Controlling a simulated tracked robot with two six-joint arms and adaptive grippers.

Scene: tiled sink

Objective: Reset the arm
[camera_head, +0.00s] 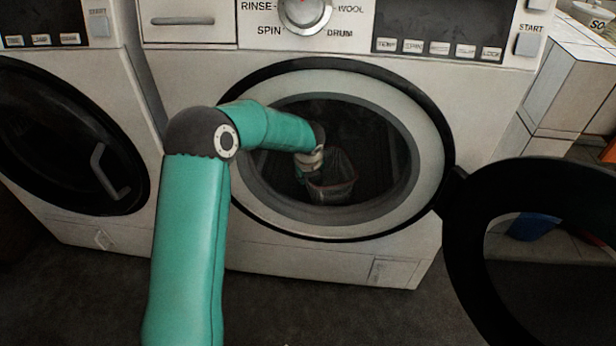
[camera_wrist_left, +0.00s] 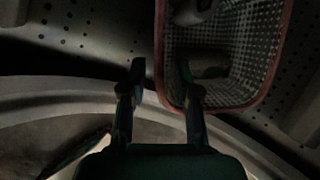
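My left arm (camera_head: 190,240) reaches through the open door of the right-hand washing machine (camera_head: 480,110) into its drum. In the left wrist view, my left gripper (camera_wrist_left: 162,75) is open, with a clear gap between its fingers. The reddish rim and side wall of a mesh basket (camera_wrist_left: 270,60) pass between the fingertips, and one finger overlaps the basket's inside; contact cannot be told. The basket also shows in the head view (camera_head: 334,182), inside the drum. In the head view the fingertips are too dark to make out. My right gripper is not in view.
A second washer (camera_head: 60,140) with a shut door stands at the left. Dim, unclear objects (camera_wrist_left: 208,65) lie in the basket. The floor in front is clear.

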